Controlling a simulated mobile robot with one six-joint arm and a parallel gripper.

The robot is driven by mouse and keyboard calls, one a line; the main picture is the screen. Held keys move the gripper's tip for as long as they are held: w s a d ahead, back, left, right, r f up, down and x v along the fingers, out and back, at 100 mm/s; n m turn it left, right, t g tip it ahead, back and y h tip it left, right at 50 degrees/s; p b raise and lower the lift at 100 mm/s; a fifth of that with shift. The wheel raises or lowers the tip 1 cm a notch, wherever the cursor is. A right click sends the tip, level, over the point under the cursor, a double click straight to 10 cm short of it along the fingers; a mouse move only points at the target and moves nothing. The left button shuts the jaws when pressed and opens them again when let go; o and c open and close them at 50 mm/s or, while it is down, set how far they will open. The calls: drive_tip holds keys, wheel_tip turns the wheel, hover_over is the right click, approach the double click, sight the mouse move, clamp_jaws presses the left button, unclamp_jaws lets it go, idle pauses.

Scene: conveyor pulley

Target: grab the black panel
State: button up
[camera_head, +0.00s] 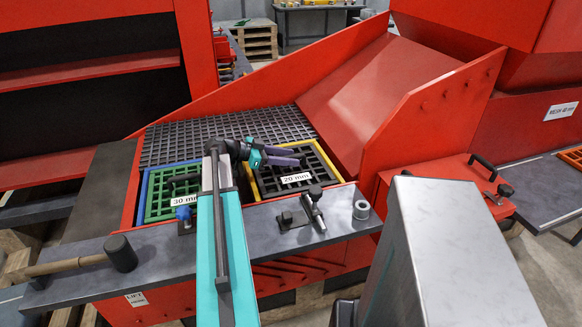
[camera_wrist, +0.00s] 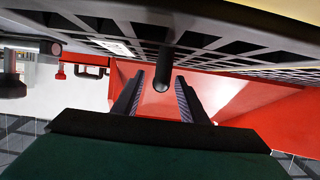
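The black panel (camera_head: 268,184) is a dark grid in a yellow frame with a "20 mm" label, right of the green panel (camera_head: 158,204). My gripper (camera_head: 301,158) is over the black panel's upper part, its fingers pointing right. In the wrist view the black grid (camera_wrist: 235,42) fills the top. A black rounded bar (camera_wrist: 164,68) projects from it and appears between the two fingers of my gripper (camera_wrist: 160,85). The fingers are apart, with a gap on both sides of the bar. I cannot tell how deep the bar sits between them.
A dark grate (camera_head: 225,132) lies behind the panels, with a red chute (camera_head: 375,95) to the right. On the front ledge (camera_head: 165,262) are a mallet (camera_head: 120,254), a clamp (camera_head: 313,207) and a metal ring (camera_head: 361,209). The green panel is labelled "30 mm".

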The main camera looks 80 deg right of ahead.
drive_tip(key=shift+s+d+f, duration=0.2)
drive_tip(key=shift+s, duration=0.25)
clamp_jaws()
drive_tip(key=shift+r, duration=0.15)
idle(1.3)
